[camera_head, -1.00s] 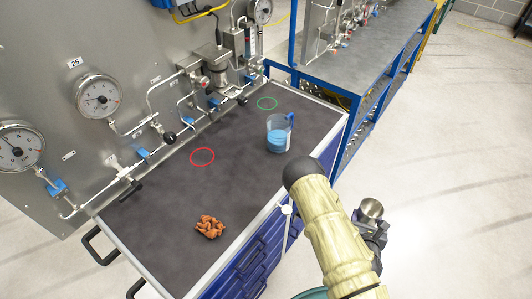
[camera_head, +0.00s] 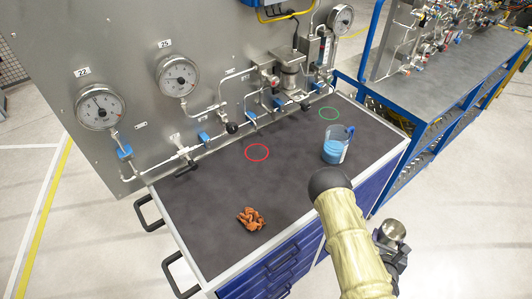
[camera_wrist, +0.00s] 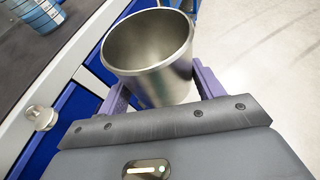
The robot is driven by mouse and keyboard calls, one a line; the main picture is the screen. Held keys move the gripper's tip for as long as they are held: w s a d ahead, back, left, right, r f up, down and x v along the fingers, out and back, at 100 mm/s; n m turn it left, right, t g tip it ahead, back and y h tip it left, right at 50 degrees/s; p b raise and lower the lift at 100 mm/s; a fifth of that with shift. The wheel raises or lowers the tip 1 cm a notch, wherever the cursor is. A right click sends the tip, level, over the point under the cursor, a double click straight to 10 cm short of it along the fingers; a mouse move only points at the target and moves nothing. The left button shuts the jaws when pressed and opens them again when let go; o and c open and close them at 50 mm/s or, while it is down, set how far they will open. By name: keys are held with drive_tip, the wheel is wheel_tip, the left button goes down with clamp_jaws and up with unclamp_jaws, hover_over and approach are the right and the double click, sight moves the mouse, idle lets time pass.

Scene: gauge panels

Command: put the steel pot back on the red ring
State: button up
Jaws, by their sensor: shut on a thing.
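The steel pot (camera_wrist: 150,62) is held upright between the two fingers of my gripper (camera_wrist: 158,92) in the wrist view. In the head view the pot (camera_head: 394,230) and my gripper (camera_head: 388,243) are off the right side of the cabinet, over the floor. The pot looks empty inside. The red ring (camera_head: 257,152) is a thin outline on the dark cabinet top (camera_head: 215,190), near the panel, with nothing in it. My gripper is well apart from the ring.
A clear jug of blue liquid (camera_head: 334,150) stands on the cabinet top near its right edge. A green ring (camera_head: 329,114) is behind it. An orange-brown crumpled lump (camera_head: 250,219) lies at the front. Gauges and pipes on the panel (camera_head: 140,65) border the back.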

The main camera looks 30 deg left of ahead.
drive_tip(key=s+a+r+n+y, duration=0.1)
drive_tip(key=s+a+r, duration=0.1)
drive_tip(key=a, duration=0.5)
drive_tip(key=s+a+r+n+y, duration=0.1)
drive_tip(key=s+a+r, duration=0.1)
drive_tip(key=s+a, duration=0.3)
drive_tip(key=shift+a+y, duration=0.3)
drive_tip(key=shift+a, duration=0.85)
